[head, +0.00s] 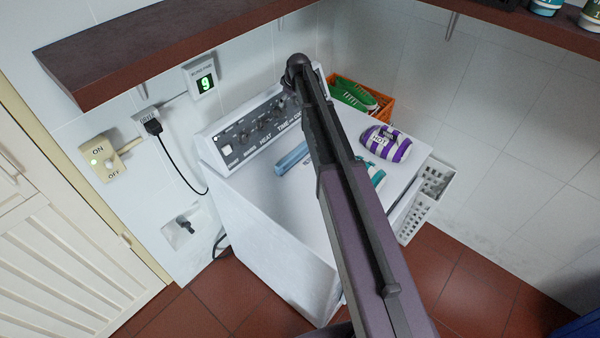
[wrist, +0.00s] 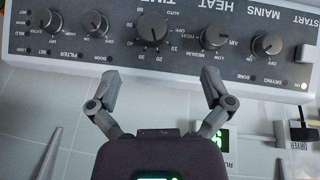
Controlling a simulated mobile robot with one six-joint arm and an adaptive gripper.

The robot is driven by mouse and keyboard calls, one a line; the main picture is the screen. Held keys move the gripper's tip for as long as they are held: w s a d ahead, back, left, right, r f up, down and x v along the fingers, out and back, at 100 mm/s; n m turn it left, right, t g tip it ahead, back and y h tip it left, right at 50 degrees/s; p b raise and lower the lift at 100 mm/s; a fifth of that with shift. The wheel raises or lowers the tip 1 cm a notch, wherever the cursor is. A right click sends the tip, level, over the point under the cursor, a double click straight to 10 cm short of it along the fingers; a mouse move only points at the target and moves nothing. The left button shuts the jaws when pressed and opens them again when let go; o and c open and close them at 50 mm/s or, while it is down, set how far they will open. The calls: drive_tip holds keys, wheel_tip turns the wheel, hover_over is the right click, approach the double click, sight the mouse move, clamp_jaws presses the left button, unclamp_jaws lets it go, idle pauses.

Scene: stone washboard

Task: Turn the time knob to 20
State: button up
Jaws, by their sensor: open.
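The time knob (wrist: 152,28) is a dark round dial in the middle of the control panel (wrist: 60,62), seen upside down in the wrist view. Numbers from 10 to 60 and the word AUTO ring it. I cannot clearly read its pointer's setting. My gripper (wrist: 160,76) is open and empty, its two fingers spread on either side of the knob's line but apart from it, below it in the picture. In the head view the panel (head: 222,165) runs along the white machine's back edge; my arm hides the gripper and part of the panel.
Heat knob (wrist: 215,36) and mains knob (wrist: 267,45) sit to the right in the wrist view, with other knobs to the left. A shelf (head: 150,50) overhangs the back wall.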

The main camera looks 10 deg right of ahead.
drive_tip(key=s+f+m+g+b, duration=0.1)
drive_tip(key=s+f+b, duration=0.2)
drive_tip(key=s, duration=0.5)
drive_tip(key=s+a+f+m+g+b, duration=0.1)
drive_tip(key=s+f+b, duration=0.3)
drive_tip(key=s, duration=0.5)
drive_tip(key=s+f+m+g+b, duration=0.1)
drive_tip(key=s+f+m+b, duration=0.2)
drive_tip(key=s, duration=0.6)
wheel_tip(320, 180, down, 2)
drive_tip(key=shift+a+f+h, duration=0.15)
drive_tip(key=shift+a+h, duration=0.25)
drive_tip(key=shift+m, duration=0.3)
drive_tip(key=s+m+g, duration=0.1)
drive_tip(key=s+m, duration=0.1)
drive_tip(key=s, duration=1)
drive_tip(key=shift+m+g+h, duration=0.3)
idle(0.8)
